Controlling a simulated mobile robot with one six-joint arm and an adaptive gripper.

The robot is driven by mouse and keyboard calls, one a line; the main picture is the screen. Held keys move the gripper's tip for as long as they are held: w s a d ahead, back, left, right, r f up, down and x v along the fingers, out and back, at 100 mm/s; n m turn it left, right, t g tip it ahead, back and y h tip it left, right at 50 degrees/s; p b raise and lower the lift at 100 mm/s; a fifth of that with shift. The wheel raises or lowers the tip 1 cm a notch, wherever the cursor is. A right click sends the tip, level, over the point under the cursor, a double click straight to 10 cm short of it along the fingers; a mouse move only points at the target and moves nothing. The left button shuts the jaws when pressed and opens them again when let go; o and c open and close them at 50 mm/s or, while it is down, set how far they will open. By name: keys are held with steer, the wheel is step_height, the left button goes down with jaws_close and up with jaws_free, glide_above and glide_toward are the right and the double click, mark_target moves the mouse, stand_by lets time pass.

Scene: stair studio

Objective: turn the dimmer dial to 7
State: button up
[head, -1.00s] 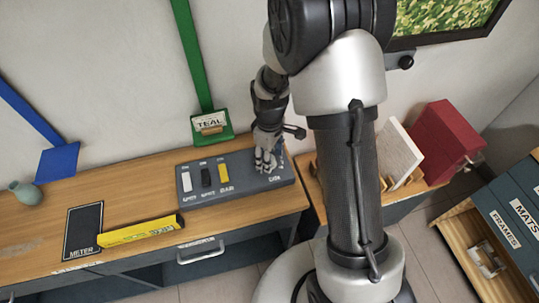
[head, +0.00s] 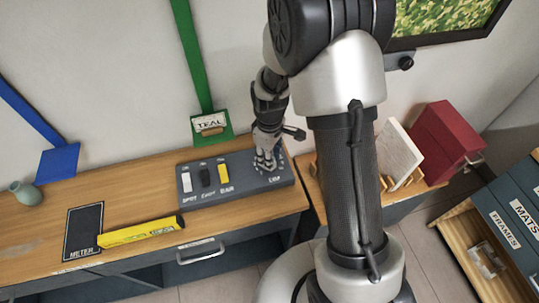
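The grey control box (head: 235,191) sits on the wooden bench, with a white, a black and a yellow slider on its left and middle. My gripper (head: 266,168) points down over the right part of the box, at the place of the dimmer dial. The dial itself and its numbers are hidden by my fingers or too small to read. I cannot tell whether my fingers touch the dial or are shut on it.
A white board (head: 398,153) and a red box (head: 445,140) stand to the right. A small vase (head: 27,193) is far left.

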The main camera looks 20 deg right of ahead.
steer(key=m+p, duration=0.1)
steer(key=m, duration=0.4)
steer(key=m+p, duration=0.1)
steer(key=m, duration=0.4)
stand_by(0.6)
steer(key=o, duration=1.1)
steer(key=shift+r, duration=0.1)
step_height(320, 180, up, 12)
steer(key=shift+f, duration=0.1)
stand_by(0.4)
